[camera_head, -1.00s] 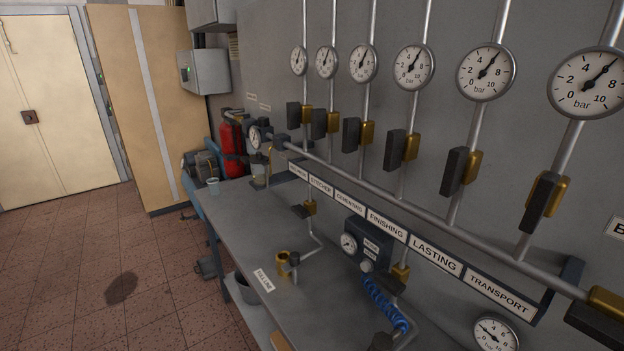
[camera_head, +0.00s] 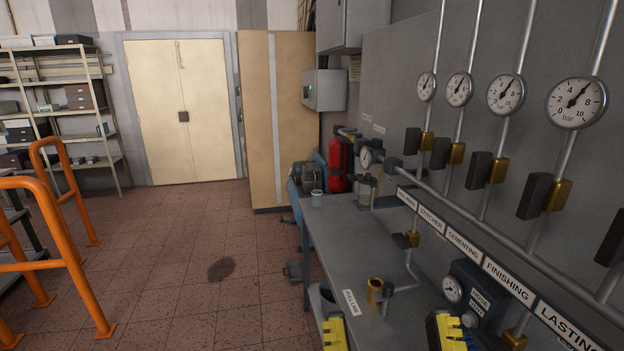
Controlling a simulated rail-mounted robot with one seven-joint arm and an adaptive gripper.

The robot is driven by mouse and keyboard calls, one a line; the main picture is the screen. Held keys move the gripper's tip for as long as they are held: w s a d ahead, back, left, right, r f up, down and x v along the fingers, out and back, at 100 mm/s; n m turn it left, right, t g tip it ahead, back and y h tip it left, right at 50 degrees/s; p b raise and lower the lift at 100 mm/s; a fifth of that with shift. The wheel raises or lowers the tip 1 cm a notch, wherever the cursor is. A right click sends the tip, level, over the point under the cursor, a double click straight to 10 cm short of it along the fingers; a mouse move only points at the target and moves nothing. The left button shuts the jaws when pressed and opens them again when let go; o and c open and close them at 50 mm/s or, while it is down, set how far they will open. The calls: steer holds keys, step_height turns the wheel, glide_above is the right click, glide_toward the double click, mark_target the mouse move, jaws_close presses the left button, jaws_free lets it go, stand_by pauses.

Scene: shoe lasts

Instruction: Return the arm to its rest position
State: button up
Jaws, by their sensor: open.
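My gripper (camera_head: 391,332) shows at the bottom edge of the head view. Its two yellow-and-black fingers stand wide apart, with nothing seen between them. They appear in front of the grey workbench (camera_head: 348,238), on either side of a brass fitting (camera_head: 376,290) on the bench. I cannot tell how high they are above the bench. The rest of my arm is out of view.
A pipe manifold with pressure gauges (camera_head: 577,102) and valves lines the right wall. A red cylinder (camera_head: 340,163) stands at the bench's far end. Orange railings (camera_head: 75,240) and a shelf (camera_head: 75,110) are at left. The tiled floor (camera_head: 190,260) between is clear.

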step_height(320, 180, up, 34)
steer(key=p, duration=3.4)
steer(key=shift+w+f+m, duration=0.15)
steer(key=shift+w+m, duration=0.05)
steer(key=shift+m, duration=0.2)
